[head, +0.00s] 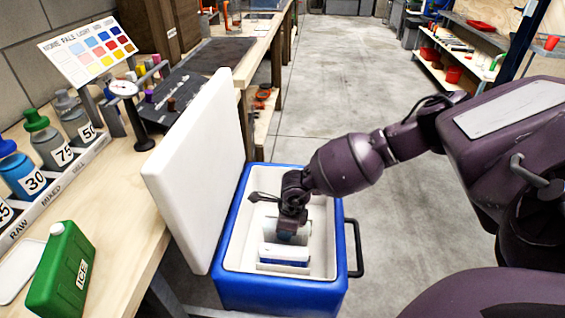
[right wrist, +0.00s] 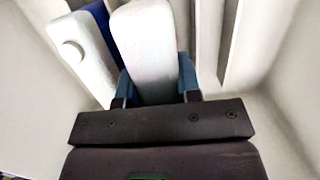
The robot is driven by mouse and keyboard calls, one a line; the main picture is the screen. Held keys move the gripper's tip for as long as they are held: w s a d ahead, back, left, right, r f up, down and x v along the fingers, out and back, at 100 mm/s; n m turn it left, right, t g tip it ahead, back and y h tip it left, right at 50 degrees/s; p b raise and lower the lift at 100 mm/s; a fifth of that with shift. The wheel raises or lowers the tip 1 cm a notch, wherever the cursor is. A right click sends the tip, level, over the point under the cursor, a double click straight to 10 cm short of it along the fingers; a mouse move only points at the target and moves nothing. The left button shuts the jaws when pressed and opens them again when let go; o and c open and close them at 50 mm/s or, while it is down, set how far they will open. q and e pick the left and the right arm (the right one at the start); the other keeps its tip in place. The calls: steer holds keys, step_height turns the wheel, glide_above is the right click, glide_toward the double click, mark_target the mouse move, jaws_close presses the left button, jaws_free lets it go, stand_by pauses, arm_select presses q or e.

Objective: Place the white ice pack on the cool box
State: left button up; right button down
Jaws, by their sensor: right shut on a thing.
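The blue cool box (head: 282,292) stands on the floor beside the bench, with its white lid (head: 190,165) swung up on the left. My right gripper (head: 290,232) reaches down inside it. In the right wrist view the gripper (right wrist: 156,86) is shut on a white ice pack (right wrist: 147,42), with a blue finger on each side. The held pack is still within the box walls; the head view mostly hides it behind the gripper. A second white pack (right wrist: 85,55) with a round cap stands left of it, with a blue piece behind. My left gripper is not in view.
Pale upright dividers (right wrist: 208,40) stand close to the right of the held pack. The box's black handle (head: 352,248) is on its right side. The floor behind is clear.

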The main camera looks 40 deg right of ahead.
step_height(320, 180, down, 2)
steer(key=shift+s+f, duration=0.1)
steer(key=shift+f, duration=0.15)
steer(key=shift+r, duration=0.2)
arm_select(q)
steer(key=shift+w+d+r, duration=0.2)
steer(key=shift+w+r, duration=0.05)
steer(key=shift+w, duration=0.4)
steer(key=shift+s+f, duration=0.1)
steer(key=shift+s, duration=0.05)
arm_select(e)
steer(key=shift+f, duration=0.25)
steer(key=c, duration=0.8)
jaws_free()
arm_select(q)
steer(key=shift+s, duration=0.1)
arm_select(e)
steer(key=shift+r, duration=0.1)
